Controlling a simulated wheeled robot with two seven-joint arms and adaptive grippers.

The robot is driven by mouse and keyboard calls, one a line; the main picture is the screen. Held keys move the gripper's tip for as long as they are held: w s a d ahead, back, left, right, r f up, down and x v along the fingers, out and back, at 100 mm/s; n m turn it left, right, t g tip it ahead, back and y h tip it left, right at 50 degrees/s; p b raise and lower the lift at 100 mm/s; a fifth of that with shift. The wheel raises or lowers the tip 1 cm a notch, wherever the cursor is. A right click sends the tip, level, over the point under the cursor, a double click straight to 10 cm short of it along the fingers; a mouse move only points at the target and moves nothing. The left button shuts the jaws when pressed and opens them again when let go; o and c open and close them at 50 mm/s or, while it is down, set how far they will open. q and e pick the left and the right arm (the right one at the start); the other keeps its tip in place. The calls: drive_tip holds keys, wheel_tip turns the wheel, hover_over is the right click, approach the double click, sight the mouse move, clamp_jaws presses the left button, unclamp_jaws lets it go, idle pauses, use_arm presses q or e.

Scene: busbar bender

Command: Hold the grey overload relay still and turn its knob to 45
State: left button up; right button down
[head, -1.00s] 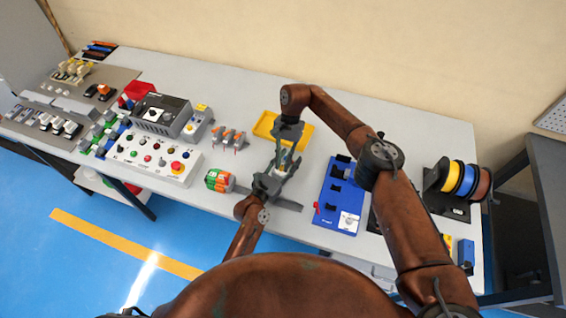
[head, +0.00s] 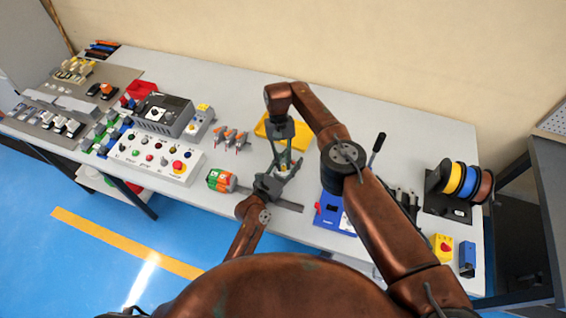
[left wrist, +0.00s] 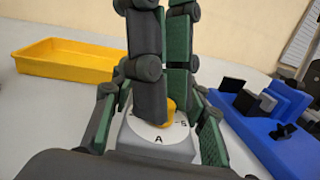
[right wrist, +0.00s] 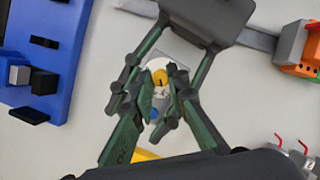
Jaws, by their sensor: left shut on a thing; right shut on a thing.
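The grey overload relay (left wrist: 160,150) stands on the table with a white dial face marked "A" on top. Its yellow knob (left wrist: 169,112) also shows in the right wrist view (right wrist: 158,77). My left gripper (left wrist: 155,133) is shut on the relay's body, one finger on each side. My right gripper (right wrist: 160,95) comes down from above and is shut on the knob. In the head view my left gripper (head: 280,180) and right gripper (head: 285,163) meet over the relay and mostly hide it. The fingers cover part of the dial, so the knob's setting cannot be read.
A yellow tray (left wrist: 65,60) lies behind the relay. A blue board (right wrist: 45,55) with black parts is to its right in the head view. An orange and green part (head: 221,181) and a grey rail (head: 287,205) lie near. A grey control box (head: 165,114) stands further left.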

use_arm(q)
drive_tip(key=shift+f, duration=0.1)
use_arm(e)
drive_tip(key=shift+d, duration=0.1)
drive_tip(key=c, duration=1.9)
unclamp_jaws()
